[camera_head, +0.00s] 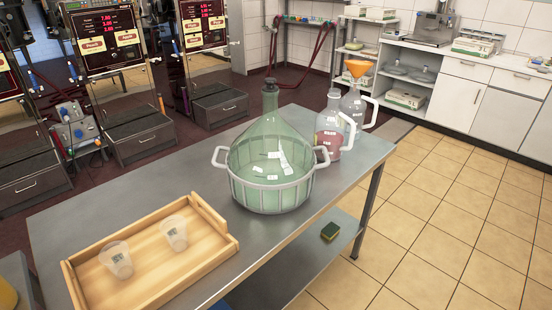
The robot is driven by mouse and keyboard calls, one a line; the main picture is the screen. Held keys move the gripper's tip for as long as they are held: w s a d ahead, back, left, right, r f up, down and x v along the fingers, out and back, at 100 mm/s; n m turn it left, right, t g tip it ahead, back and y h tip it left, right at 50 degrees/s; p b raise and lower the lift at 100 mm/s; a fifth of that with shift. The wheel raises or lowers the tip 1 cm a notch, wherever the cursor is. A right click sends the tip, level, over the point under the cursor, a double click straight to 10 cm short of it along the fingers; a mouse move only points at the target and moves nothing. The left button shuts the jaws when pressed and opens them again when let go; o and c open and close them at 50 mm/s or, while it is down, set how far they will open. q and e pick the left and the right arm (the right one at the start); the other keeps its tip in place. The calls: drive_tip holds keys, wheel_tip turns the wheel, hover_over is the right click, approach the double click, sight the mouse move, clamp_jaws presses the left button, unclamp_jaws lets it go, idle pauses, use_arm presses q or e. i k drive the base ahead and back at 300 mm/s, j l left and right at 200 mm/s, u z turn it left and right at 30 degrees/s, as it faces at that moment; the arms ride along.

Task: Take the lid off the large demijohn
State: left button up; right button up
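The large demijohn (268,147) is a pale green glass vessel that narrows to a neck. It stands upright in a grey basket (270,196) with two side handles, on a steel table (180,170). A dark lid (270,84) sits on top of its neck. White labels are on the glass. Neither of my grippers is in view.
A wooden tray (215,262) with two clear cups (116,259) is at the table's front left. Two jugs stand behind the demijohn; one has an orange funnel (358,68). A sponge (331,231) lies on the lower shelf. Tiled floor to the right is clear.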

sight(270, 82)
drive_tip(key=i+l+u, duration=0.2)
drive_tip(key=i+l, duration=0.7)
drive_tip(key=i, duration=0.05)
